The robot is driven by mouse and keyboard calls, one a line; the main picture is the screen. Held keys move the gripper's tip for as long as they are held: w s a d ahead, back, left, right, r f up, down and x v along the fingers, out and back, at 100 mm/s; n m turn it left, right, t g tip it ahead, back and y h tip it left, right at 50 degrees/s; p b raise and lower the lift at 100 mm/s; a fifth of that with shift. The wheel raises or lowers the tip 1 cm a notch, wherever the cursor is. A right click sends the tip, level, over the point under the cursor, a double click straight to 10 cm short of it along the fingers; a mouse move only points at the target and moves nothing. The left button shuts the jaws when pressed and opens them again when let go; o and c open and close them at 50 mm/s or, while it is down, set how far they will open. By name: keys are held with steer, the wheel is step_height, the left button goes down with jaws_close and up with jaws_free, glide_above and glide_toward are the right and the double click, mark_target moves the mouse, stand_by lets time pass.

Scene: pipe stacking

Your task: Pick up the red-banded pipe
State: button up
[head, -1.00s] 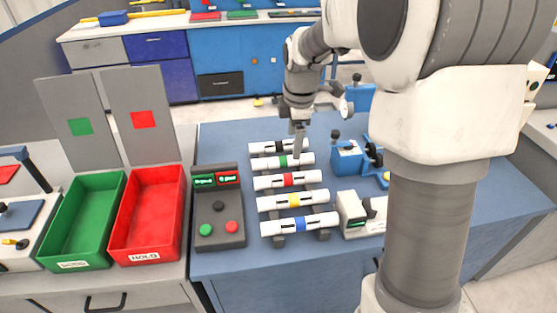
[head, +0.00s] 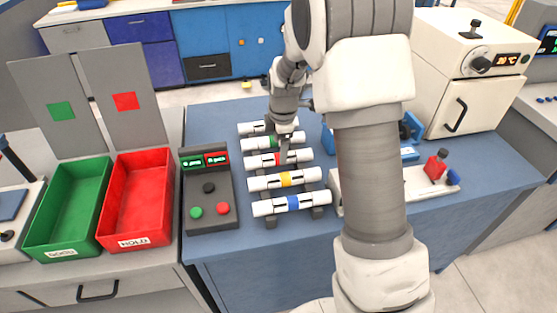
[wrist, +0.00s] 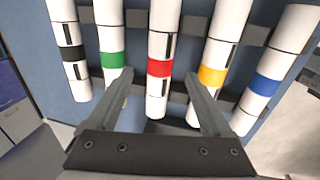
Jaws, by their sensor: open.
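The red-banded pipe (head: 296,157) is a white tube with a red band and dark slots. It lies on a dark rack as the middle one of several pipes. In the wrist view the red-banded pipe (wrist: 160,68) runs between the two fingers. My gripper (head: 284,155) is open above it, and the gripper (wrist: 160,82) shows one finger on each side. The left finger is near the green-banded pipe (wrist: 111,60) and the right finger near the yellow-banded pipe (wrist: 212,75). I cannot tell whether the fingers touch any pipe. My arm hides part of the rack in the head view.
A black-banded pipe (wrist: 69,53) and a blue-banded pipe (wrist: 264,85) lie at the rack's ends. Left of the rack are a button box (head: 208,200), a red bin (head: 137,205) and a green bin (head: 67,215). A white oven (head: 465,75) stands at right.

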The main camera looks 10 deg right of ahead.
mark_target(278, 159)
steer(key=f, duration=0.3)
steer(key=w+f, duration=0.1)
steer(key=f, duration=0.1)
steer(key=shift+r, duration=0.1)
jaws_close()
